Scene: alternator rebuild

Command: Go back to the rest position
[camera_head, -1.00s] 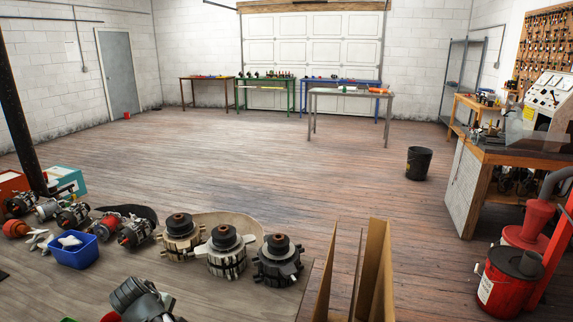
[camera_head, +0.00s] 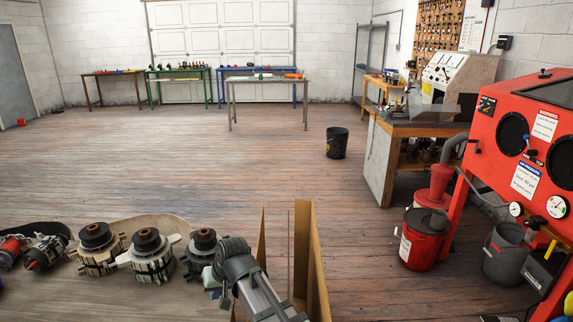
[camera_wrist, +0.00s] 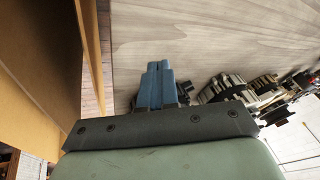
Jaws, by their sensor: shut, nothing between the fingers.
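My gripper (camera_wrist: 158,68) shows in the wrist view with its two blue fingers together and nothing between them. It points toward the pale wooden tabletop (camera_wrist: 200,35). In the head view my arm reaches in from the bottom middle, and its wrist hides most of the gripper. The gripper is just right of the nearest alternator part (camera_head: 203,244) and left of an upright cardboard box (camera_head: 302,250). No rest position is marked in either view.
Alternator parts (camera_head: 146,252) stand in a row on the near bench, close to my gripper's side. The cardboard walls (camera_wrist: 40,60) rise close on the other side. A red blast cabinet (camera_head: 535,140) and red bucket (camera_head: 420,245) stand at right. The middle floor is open.

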